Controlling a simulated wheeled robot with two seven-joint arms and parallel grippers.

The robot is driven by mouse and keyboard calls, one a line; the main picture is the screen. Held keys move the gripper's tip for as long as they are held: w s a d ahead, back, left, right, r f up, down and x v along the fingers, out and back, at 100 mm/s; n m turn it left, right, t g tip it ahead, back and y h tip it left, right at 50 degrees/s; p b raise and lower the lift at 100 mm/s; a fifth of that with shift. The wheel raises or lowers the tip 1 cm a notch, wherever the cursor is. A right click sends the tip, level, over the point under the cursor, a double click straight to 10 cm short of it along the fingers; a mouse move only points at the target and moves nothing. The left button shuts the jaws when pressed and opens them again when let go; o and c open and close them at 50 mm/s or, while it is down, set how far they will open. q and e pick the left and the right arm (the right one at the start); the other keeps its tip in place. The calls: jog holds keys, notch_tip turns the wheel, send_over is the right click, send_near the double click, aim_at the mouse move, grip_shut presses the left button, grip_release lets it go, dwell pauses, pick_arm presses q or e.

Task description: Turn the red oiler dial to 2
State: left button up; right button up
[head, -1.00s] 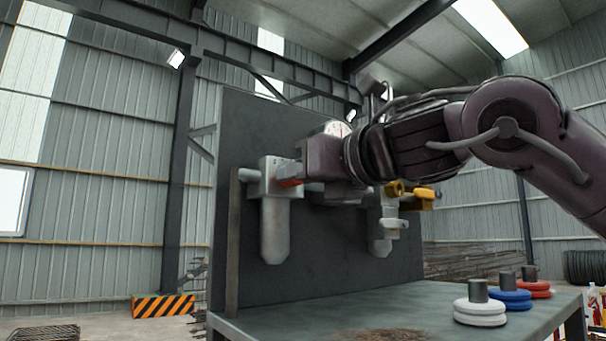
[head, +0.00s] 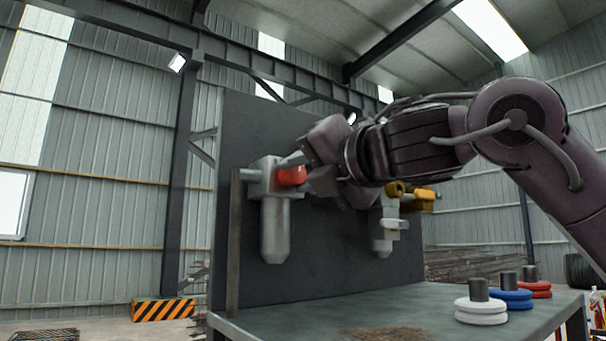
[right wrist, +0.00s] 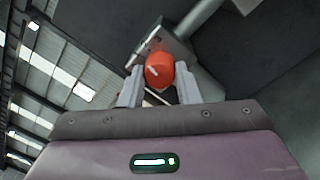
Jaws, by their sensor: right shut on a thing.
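The red oiler dial (head: 292,176) sits on the front of a grey oiler body (head: 275,220) on the dark upright panel. My right gripper (head: 298,168) is rolled at a slant in front of it and is shut on the dial. In the right wrist view the red dial (right wrist: 159,68) is between the two grey fingers of my right gripper (right wrist: 160,84). A short white mark shows on the dial's face. I cannot read any numbers around it. My left gripper is not in view.
A second grey unit (head: 384,228) with yellow fittings (head: 418,194) is on the panel below my right arm. White (head: 481,312), blue (head: 512,299) and red (head: 537,290) ring stacks stand at the right of the bench (head: 300,322). The bench's middle holds a brown patch.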

jog(key=shift+m, duration=0.5)
jog(key=o, duration=1)
jog(key=shift+c, duration=0.2)
jog(key=shift+s+d+f+b, duration=0.1)
jog(key=shift+s+d+b, duration=0.1)
jog(key=shift+s+b, duration=0.1)
jog(key=b+v, duration=0.3)
jog(key=v, duration=0.4)
